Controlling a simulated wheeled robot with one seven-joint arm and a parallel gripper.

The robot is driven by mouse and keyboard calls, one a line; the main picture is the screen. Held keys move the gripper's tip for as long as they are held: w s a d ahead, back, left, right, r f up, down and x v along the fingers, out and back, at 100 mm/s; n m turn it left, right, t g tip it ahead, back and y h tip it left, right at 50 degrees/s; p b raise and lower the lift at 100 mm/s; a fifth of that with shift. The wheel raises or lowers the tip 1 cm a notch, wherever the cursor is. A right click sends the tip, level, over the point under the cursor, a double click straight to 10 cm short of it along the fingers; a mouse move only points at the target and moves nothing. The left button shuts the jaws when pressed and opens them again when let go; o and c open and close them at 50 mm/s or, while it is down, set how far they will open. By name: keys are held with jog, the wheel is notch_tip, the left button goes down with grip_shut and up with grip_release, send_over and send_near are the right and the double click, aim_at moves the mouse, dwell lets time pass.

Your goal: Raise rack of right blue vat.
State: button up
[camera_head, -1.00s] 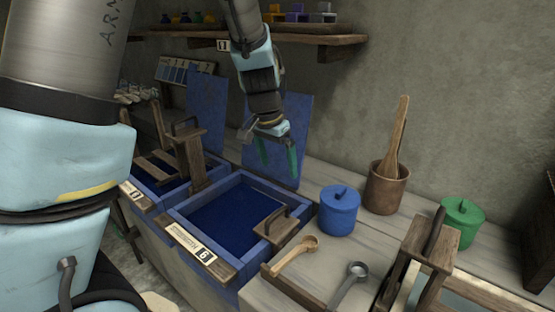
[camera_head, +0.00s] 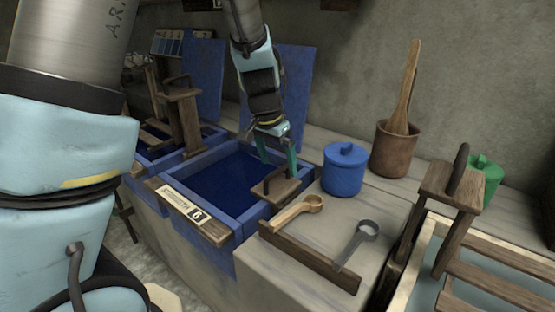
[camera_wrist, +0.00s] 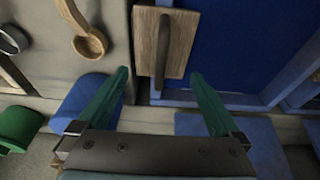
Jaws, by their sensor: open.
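The right blue vat (camera_head: 192,182) is an open square tub with dark blue liquid and a label marked 6. Its rack shows as a wooden plate (camera_head: 284,192) with a dark upright handle (camera_head: 266,184) at the vat's right rim. The rest of the rack is hidden in the liquid. My gripper (camera_head: 278,164) has green fingers, open and empty, above and just behind the handle. In the wrist view, the plate (camera_wrist: 184,48) and handle (camera_wrist: 163,50) lie ahead of the gap between my fingertips (camera_wrist: 159,73). The handle is not between the fingers.
A blue lidded pot (camera_head: 343,174), a wooden spoon (camera_head: 295,211) and a metal ladle (camera_head: 357,245) are close on the right. The left blue vat (camera_head: 150,172) has a tall wooden rack (camera_head: 184,120). A blue board (camera_head: 295,85) stands behind my gripper.

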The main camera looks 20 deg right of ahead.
aim_at(277, 170)
jog(key=shift+a+b+x, duration=0.15)
jog(key=shift+b+x, duration=0.4)
jog(key=shift+x, duration=0.3)
jog(key=shift+a+b+x, duration=0.2)
jog(key=shift+b+x, duration=0.35)
jog(key=shift+x, duration=0.25)
jog(key=shift+s+f, duration=0.1)
jog(key=shift+s, duration=0.05)
grip_shut()
jog(key=w+d+p+v, duration=0.1)
jog(key=d+p+v, duration=0.1)
jog(key=p+v, duration=0.5)
jog(key=w+d+r+p+v, duration=0.1)
jog(key=p+v, duration=0.7)
jog(key=v, duration=0.3)
jog(key=shift+d, duration=0.4)
jog(key=shift+w, duration=0.15)
grip_release()
jog(key=shift+f, duration=0.1)
